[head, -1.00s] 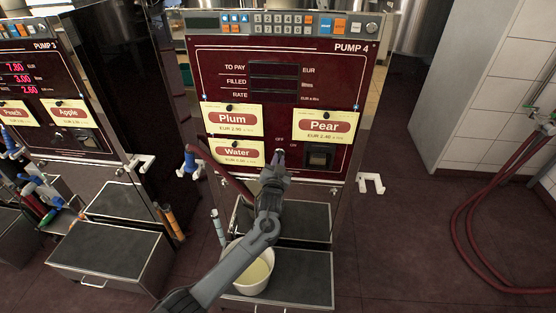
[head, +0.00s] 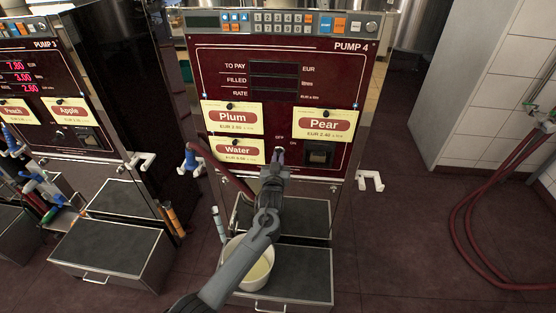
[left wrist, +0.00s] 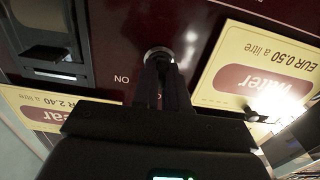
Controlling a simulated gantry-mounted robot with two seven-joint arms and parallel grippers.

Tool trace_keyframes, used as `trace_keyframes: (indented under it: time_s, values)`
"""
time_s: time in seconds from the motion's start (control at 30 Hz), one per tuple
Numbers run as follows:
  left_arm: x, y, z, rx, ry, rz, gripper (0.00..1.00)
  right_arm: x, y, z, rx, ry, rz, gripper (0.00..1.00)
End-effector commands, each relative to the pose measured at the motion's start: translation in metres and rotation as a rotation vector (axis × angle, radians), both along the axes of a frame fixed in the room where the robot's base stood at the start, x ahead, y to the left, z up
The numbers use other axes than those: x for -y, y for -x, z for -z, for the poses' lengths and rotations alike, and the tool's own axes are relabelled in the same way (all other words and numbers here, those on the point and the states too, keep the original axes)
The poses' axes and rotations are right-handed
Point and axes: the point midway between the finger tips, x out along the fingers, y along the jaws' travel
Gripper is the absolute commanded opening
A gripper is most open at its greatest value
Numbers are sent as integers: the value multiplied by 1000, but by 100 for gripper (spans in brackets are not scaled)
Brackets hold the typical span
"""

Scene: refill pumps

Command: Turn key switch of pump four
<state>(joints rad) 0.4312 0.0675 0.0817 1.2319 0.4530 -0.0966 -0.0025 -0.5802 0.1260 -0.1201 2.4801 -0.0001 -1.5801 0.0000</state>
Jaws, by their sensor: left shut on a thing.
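Pump four (head: 290,75) stands ahead, a dark red panel labelled PUMP 4 with blank displays. Its key switch sits low on the panel, between the Water card and the square slot, by the OFF and ON marks. In the left wrist view the round metal ring of the key switch (left wrist: 159,55) shows at the fingertips. My left gripper (head: 279,155) is at the key switch, and its fingers, also in the left wrist view (left wrist: 162,72), are shut on the key there. The fingers hide most of the key. My right gripper is not in view.
Cards for Plum (head: 232,117), Pear (head: 323,124) and Water (head: 237,151) are on the panel. A white bucket (head: 240,279) stands on the step below my left arm. Pump three (head: 60,80) is at left. The floor at right is clear up to a red hose (head: 462,235).

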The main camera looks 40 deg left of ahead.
Motion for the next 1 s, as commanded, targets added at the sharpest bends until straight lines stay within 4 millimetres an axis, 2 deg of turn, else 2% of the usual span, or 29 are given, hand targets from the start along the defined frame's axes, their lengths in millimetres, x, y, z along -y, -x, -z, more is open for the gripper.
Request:
trace_keyframes:
  time_s: [0.03,0.17,0.2,0.37,0.77,1.0]
  values:
    - [-1,1,6,-11,5,-2,0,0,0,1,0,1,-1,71]
    - [-1,1,6,-12,6,-2,0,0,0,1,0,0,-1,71]
    - [-1,1,6,-12,6,-2,16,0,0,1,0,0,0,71]
    - [-1,1,5,-8,4,-2,38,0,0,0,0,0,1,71]
    - [3,5,1,-3,2,0,38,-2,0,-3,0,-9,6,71]
    - [21,34,1,-4,3,1,38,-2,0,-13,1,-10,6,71]
